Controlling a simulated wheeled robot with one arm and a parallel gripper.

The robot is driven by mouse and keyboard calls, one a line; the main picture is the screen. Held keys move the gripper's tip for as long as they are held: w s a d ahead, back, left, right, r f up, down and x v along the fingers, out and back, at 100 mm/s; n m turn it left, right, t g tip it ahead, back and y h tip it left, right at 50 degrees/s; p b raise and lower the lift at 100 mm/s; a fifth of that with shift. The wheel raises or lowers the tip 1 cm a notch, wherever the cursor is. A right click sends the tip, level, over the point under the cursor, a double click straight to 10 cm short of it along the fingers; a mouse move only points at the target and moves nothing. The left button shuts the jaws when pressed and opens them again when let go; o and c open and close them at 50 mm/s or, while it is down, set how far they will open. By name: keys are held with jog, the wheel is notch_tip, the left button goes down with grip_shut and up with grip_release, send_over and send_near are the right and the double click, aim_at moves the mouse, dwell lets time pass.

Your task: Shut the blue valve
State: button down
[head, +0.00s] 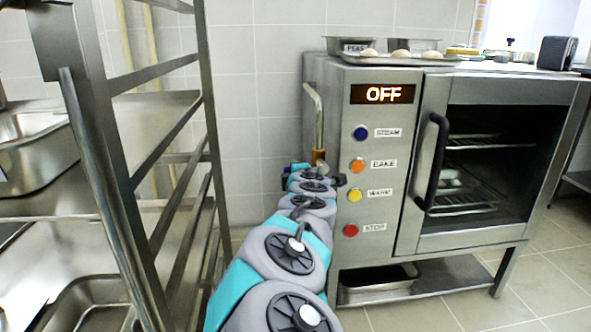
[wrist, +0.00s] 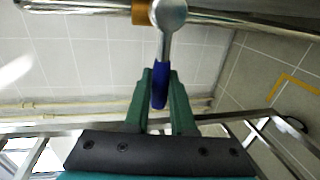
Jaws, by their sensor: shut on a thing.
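The blue valve's lever has a blue grip (wrist: 160,88) and a round metal head (wrist: 168,14), seen in the wrist view. The head sits against a metal pipe (wrist: 230,17) with a brass-coloured fitting (wrist: 141,12). The lever stands roughly crosswise to the pipe. My gripper (wrist: 161,78) has its green fingers on both sides of the blue grip and is shut on it. In the head view, the brass-coloured fitting (head: 318,157) shows on the pipe at the oven's left side. My arm hides most of the lever and gripper there.
The steel oven (head: 385,215) stands right of my arm, its display (head: 383,94) reading OFF. A steel rack (head: 105,150) with pans stands close on the left. A tray (head: 400,59) with pale round items lies on the oven.

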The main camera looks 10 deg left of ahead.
jog(key=shift+f, duration=0.15)
jog(key=c, duration=1)
grip_release()
jog(key=shift+a, duration=0.1)
jog(key=shift+c, duration=0.2)
